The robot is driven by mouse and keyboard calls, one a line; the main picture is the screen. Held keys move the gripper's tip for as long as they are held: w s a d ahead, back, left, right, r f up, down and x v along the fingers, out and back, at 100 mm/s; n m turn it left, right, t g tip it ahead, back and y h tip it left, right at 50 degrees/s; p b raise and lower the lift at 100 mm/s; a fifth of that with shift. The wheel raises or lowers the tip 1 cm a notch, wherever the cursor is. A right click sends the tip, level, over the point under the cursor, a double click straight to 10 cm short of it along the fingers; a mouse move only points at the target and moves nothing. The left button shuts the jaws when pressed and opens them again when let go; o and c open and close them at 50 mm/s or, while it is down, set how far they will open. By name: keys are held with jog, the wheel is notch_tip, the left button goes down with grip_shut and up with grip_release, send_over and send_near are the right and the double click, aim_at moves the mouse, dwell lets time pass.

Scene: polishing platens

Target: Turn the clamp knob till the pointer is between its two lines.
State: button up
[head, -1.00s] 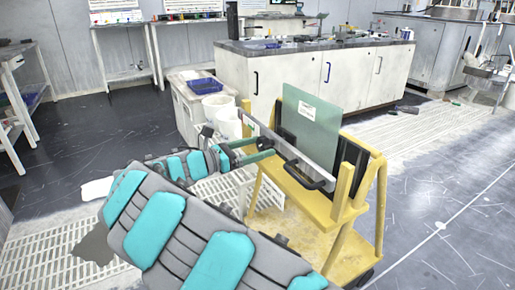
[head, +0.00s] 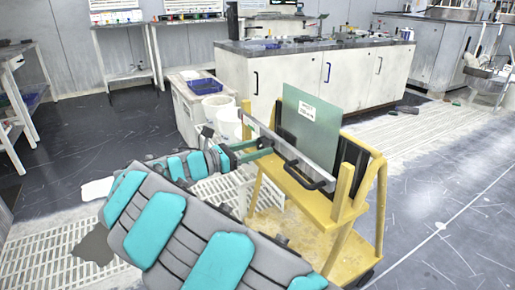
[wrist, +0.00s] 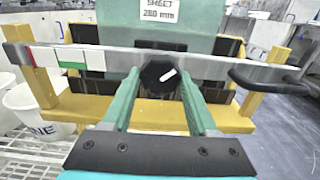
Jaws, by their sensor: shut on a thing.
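The clamp knob (wrist: 158,78) is black and many-sided, with a short white mark on its face that slants up to the right. It sits on a long grey metal bar (wrist: 215,68) in the wrist view. My gripper (wrist: 157,87) has its green fingers on either side of the knob, shut on it. A strip with red, white and green parts (wrist: 68,58) is on the left part of the bar. I cannot make out a pointer or its two lines there. In the head view my gripper (head: 262,148) is at the bar, and the knob is hidden.
A green sheet (head: 308,125) with a white label stands behind the bar in a yellow frame (head: 345,215). A black handle (wrist: 268,80) sticks out of the bar at right. White buckets (head: 215,106) stand behind my arm. Open floor lies to the right.

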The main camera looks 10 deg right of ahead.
jog(key=m+b, duration=0.2)
jog(key=m, duration=0.3)
jog(key=shift+f, duration=0.1)
jog(key=shift+m+b, duration=1.1)
jog(key=shift+m, duration=1)
jog(key=o, duration=1.4)
jog(key=shift+c, duration=0.2)
jog(key=shift+a, duration=0.15)
